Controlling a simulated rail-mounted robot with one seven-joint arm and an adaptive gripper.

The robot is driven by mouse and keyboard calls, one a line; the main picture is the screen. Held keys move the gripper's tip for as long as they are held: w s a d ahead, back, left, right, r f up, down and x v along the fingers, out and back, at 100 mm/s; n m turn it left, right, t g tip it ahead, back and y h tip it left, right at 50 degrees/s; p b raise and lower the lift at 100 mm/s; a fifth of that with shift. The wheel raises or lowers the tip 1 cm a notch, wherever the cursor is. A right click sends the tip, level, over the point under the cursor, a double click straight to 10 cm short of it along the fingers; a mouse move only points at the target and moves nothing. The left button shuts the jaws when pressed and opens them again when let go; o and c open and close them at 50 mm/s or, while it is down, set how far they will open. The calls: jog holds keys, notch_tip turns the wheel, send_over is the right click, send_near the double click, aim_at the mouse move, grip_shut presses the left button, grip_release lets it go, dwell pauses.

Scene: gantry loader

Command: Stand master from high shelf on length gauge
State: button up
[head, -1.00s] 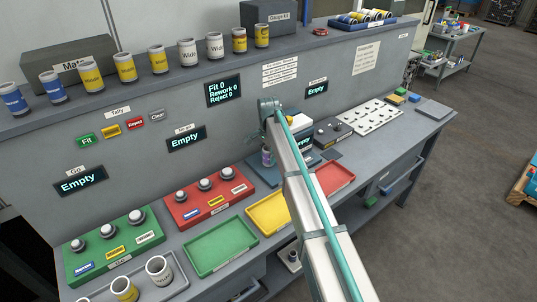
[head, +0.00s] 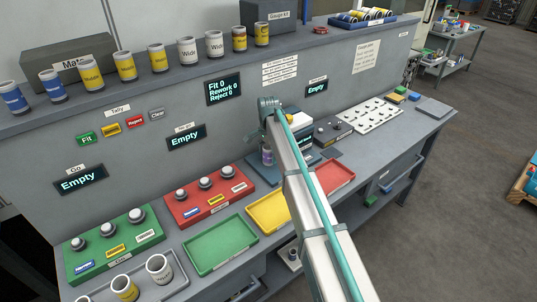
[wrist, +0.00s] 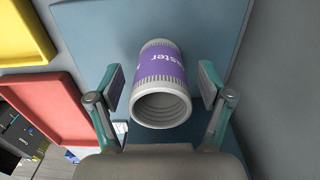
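The master, a white cylinder with a purple label (wrist: 162,67), stands on the blue plate of the length gauge (wrist: 95,22) in the wrist view. Its open, ridged end faces my camera. My gripper (wrist: 163,88) is open, with one finger on each side of the master and a visible gap at both sides. In the head view the master (head: 267,156) looks upright on the gauge, left of my arm. My arm hides much of the gauge and my fingers there.
A yellow tray (head: 268,212) and a red tray (head: 335,178) lie in front of the gauge. A green tray (head: 220,246) and red button box (head: 208,197) are to the left. Labelled cans line the high shelf (head: 205,66) above.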

notch_tip(320, 180, up, 12)
dwell(0.8)
